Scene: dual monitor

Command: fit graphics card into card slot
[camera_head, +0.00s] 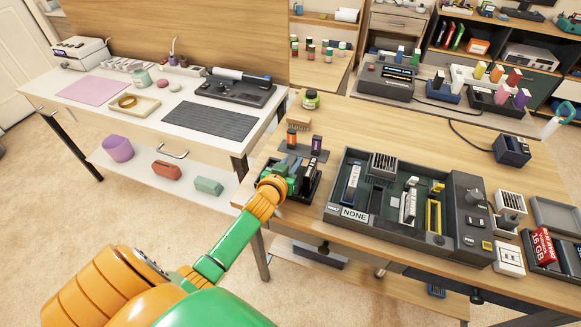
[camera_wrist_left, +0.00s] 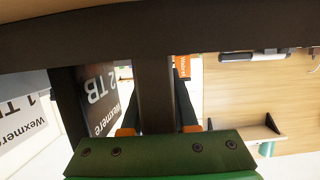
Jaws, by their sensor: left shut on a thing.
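My left gripper (camera_head: 282,180) is at a black rack (camera_head: 303,192) on the left part of the wooden table. In the left wrist view it is shut on a dark upright piece (camera_wrist_left: 153,85); no label shows on it, so I cannot tell whether it is the graphics card. A dark drive marked "Wexmere 2 TB" (camera_wrist_left: 98,95) stands beside it. An open dark computer case (camera_head: 375,222) marked "NONE" lies to the right of the gripper, with a green board inside. I cannot tell which slot is the card slot. My right gripper is not in view.
A small stand with an orange-topped piece (camera_head: 292,138) and a purple-topped piece (camera_head: 316,145) is just behind the rack. A green-lidded jar (camera_head: 311,99) stands further back. A red "16 GB" box (camera_head: 543,246) is at the right. Bare tabletop (camera_head: 400,125) lies behind the case.

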